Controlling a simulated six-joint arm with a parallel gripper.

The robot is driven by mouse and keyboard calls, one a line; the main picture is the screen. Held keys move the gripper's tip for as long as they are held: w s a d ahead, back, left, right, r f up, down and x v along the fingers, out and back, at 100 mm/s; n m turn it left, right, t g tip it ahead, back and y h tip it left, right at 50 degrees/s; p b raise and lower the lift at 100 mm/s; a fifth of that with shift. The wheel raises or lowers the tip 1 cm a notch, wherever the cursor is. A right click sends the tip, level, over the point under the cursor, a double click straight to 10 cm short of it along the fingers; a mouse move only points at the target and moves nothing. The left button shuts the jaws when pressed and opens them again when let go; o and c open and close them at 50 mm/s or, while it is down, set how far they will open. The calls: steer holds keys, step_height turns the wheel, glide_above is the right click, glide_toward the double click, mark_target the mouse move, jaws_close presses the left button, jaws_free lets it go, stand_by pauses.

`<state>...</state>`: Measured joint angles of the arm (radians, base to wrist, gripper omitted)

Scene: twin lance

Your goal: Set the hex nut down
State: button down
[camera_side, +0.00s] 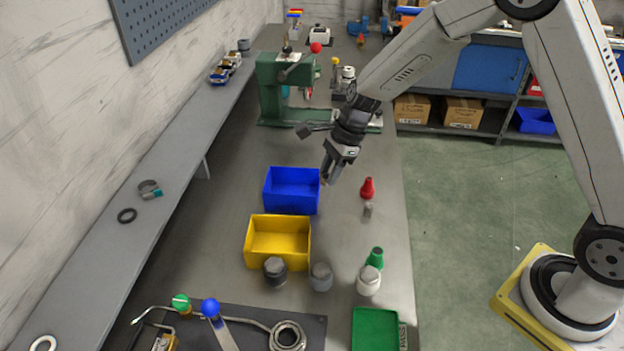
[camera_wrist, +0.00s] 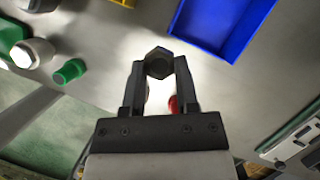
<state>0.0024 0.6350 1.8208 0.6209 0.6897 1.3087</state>
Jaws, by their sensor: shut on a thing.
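The hex nut (camera_wrist: 158,63) is dark metal and sits between the fingertips of my gripper (camera_wrist: 159,75) in the wrist view. My gripper is shut on it. In the side view my gripper (camera_side: 327,172) points down beside the right wall of the blue bin (camera_side: 292,193); the nut is too small to make out there. The blue bin also shows at the top right of the wrist view (camera_wrist: 205,38), apart from the nut. I cannot tell the nut's exact height above the bench.
A yellow bin (camera_side: 279,238) stands in front of the blue one. A red bottle (camera_side: 367,188) stands right of my gripper. A green press (camera_side: 285,90) stands behind. Bench between red bottle and blue bin is clear.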

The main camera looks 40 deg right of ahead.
steer(key=w+f, duration=0.1)
steer(key=w, duration=0.1)
steer(key=w+f, duration=0.3)
steer(key=f, duration=0.1)
steer(key=shift+w+a+f, duration=0.1)
steer(key=shift+w+a, duration=0.25)
steer(key=shift+w, duration=0.05)
steer(key=shift+w+a+f, duration=0.1)
steer(key=shift+w+f, duration=0.5)
steer(key=shift+f, duration=0.05)
steer(key=shift+w+f, duration=0.15)
steer(key=shift+f, duration=0.05)
steer(key=shift+w+f, duration=0.1)
steer(key=shift+f, duration=1.55)
steer(key=shift+f, duration=0.1)
steer(key=c, duration=0.6)
jaws_free()
steer(key=shift+c, duration=0.2)
